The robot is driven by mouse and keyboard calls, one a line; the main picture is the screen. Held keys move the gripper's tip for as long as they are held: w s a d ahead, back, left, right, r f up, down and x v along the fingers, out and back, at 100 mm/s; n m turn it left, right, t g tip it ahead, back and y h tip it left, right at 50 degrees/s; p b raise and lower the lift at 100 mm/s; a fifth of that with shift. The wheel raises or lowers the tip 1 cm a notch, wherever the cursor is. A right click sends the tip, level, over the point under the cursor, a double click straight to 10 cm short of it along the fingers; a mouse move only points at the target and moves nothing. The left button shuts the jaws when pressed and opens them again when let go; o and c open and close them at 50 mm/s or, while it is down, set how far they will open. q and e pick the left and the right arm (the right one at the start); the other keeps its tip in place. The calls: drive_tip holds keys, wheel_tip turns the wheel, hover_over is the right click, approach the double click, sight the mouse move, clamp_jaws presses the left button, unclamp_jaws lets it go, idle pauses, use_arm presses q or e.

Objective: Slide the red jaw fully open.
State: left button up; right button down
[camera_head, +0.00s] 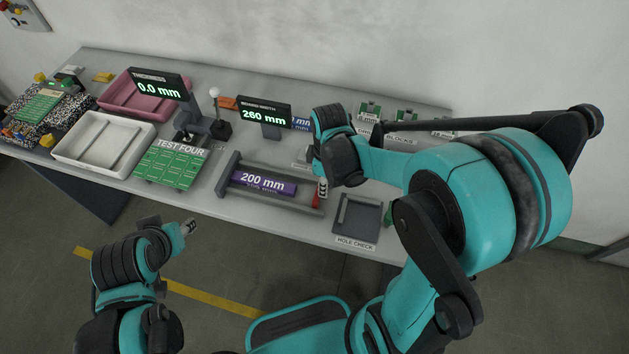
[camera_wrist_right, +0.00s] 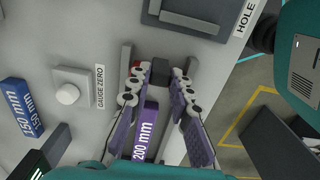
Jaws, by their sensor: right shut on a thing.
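The red jaw (camera_head: 320,192) is at the right end of the grey slide gauge (camera_head: 229,177), mostly behind my right gripper. A little red (camera_wrist_right: 135,68) shows by the fingers in the right wrist view. My right gripper (camera_head: 318,172) is shut on a dark piece at the red jaw; in the wrist view its fingertips (camera_wrist_right: 160,82) are around it. A purple 200 mm block (camera_head: 263,183) lies in the gauge between the grey end and the red jaw. A display (camera_head: 264,114) reads 260 mm. My left gripper (camera_head: 188,228) is off the table's front edge; its opening is unclear.
A hole check tray (camera_head: 359,219) stands just right of the gauge. A gauge zero button (camera_wrist_right: 68,94) and a blue 150 mm block (camera_wrist_right: 21,106) lie near it. White (camera_head: 104,145) and pink (camera_head: 144,96) trays and green boards (camera_head: 170,165) fill the left side.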

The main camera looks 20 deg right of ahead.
drive_tip(key=shift+s+d, duration=0.1)
drive_tip(key=c, duration=1.4)
unclamp_jaws()
drive_tip(key=shift+d, duration=0.15)
drive_tip(key=shift+o, duration=0.2)
drive_tip(key=shift+r, duration=0.15)
wheel_tip(320, 180, up, 12)
drive_tip(key=s+f+m+t, duration=0.1)
drive_tip(key=s+m+t, duration=0.5)
drive_tip(key=m, duration=0.5)
drive_tip(key=shift+s+a+f+t+b, duration=0.25)
drive_tip(key=shift+a+t+b, duration=0.1)
drive_tip(key=shift+t, duration=0.25)
